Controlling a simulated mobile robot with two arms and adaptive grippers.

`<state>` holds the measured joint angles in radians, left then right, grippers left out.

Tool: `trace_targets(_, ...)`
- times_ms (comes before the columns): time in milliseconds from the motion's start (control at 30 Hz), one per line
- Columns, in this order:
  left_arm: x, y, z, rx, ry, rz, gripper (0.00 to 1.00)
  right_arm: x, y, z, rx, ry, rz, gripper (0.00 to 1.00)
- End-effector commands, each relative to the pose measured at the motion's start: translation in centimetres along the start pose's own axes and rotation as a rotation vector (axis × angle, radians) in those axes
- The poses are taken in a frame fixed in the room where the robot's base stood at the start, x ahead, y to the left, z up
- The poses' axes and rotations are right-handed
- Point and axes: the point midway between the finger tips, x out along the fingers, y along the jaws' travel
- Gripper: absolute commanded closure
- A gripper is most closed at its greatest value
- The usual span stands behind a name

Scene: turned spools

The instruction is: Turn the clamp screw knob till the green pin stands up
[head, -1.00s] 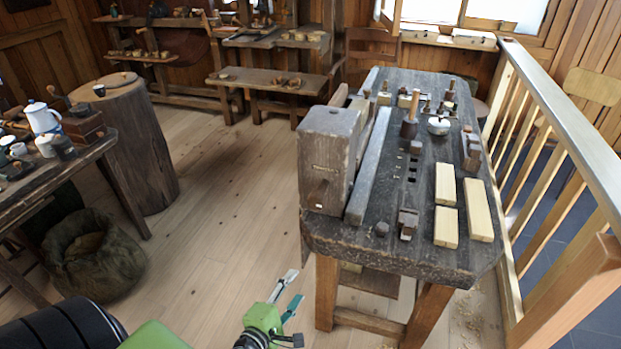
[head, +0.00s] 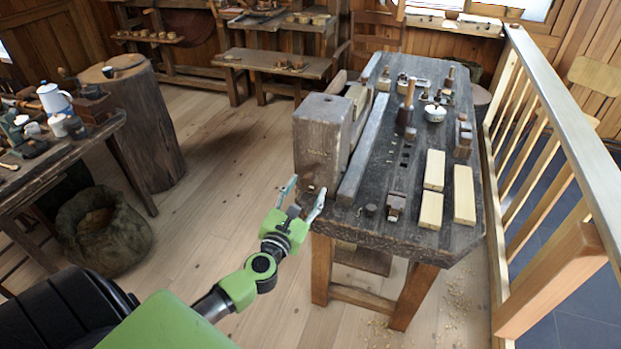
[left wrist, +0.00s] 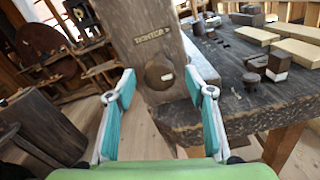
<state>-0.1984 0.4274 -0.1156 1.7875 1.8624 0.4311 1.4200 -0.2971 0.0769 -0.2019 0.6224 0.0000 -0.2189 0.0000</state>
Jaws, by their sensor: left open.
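The clamp screw knob (left wrist: 157,72) is a round, dark wooden knob with a small pale mark. In the left wrist view it sits on the front face of a tall wooden block (left wrist: 142,22), below lettering that appears to read "TIGHTEN" and an arrow. The same block (head: 318,140) stands at the bench's near left corner in the head view. My left gripper (head: 307,189) is open in front of the block's lower face, its fingers to either side of the knob; I cannot tell if they touch it. I see no green pin. My right gripper is out of view.
The dark workbench (head: 380,190) carries pale wood blocks (head: 431,210), a mallet-like tool (head: 406,105) and a white bowl (head: 434,113). A wooden railing (head: 560,130) runs along the right. A cluttered table (head: 95,135) and a sack (head: 103,230) stand at left.

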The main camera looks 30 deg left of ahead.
Motion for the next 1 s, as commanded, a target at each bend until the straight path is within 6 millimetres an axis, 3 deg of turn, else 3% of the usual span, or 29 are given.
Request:
trace_targets(200,3.1,0.0,0.0,0.002,0.0,0.0,0.51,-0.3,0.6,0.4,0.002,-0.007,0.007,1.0)
trace_targets(600,3.9,0.0,-0.1,0.002,0.001,0.0,0.51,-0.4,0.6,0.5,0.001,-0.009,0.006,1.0)
trace_targets(633,3.9,0.0,-0.1,0.002,0.001,0.0,0.54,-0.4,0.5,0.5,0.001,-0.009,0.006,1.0)
trace_targets(767,3.9,0.0,-0.1,0.002,0.001,0.0,0.87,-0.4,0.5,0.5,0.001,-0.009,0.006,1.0)
trace_targets(1000,3.9,0.0,0.0,0.007,0.001,0.0,0.9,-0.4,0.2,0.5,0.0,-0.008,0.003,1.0)
